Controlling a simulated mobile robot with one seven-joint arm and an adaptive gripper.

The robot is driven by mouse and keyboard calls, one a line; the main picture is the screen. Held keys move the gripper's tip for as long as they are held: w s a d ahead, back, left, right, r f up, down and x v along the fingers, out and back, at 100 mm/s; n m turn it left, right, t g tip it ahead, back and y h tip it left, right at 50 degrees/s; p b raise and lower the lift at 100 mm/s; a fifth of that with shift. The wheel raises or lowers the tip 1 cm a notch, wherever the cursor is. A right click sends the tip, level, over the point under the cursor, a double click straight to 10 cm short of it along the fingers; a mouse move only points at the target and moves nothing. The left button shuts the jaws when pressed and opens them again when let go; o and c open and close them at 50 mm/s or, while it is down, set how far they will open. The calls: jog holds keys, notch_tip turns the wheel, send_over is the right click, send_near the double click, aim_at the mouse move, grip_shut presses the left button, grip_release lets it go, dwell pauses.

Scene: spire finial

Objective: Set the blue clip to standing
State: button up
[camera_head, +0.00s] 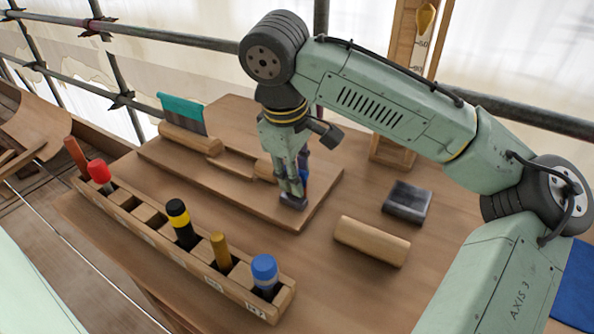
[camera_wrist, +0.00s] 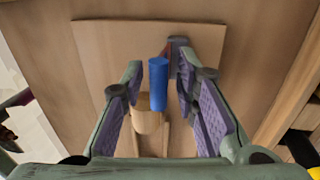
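The blue clip (camera_wrist: 158,85) shows in the wrist view as a blue, rounded piece beside the end of a wooden dowel (camera_wrist: 147,116). My gripper (camera_wrist: 159,90) is open, with its purple-padded fingers spread on either side of the clip and a gap on both sides. In the head view my gripper (camera_head: 293,192) points down over the right part of a wooden board (camera_head: 250,205). There the clip (camera_head: 305,179) is mostly hidden behind the fingers. I cannot tell whether the clip stands or lies.
A rack (camera_head: 205,268) with several capped tools runs along the front left. A teal piece (camera_head: 180,110) stands behind a dowel (camera_head: 190,138) on the board. A loose wooden cylinder (camera_head: 371,241) and a dark block (camera_head: 407,201) lie to the right. Table between rack and cylinder is clear.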

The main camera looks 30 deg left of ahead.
jog(key=shift+o, duration=0.3)
jog(key=v, duration=1.2)
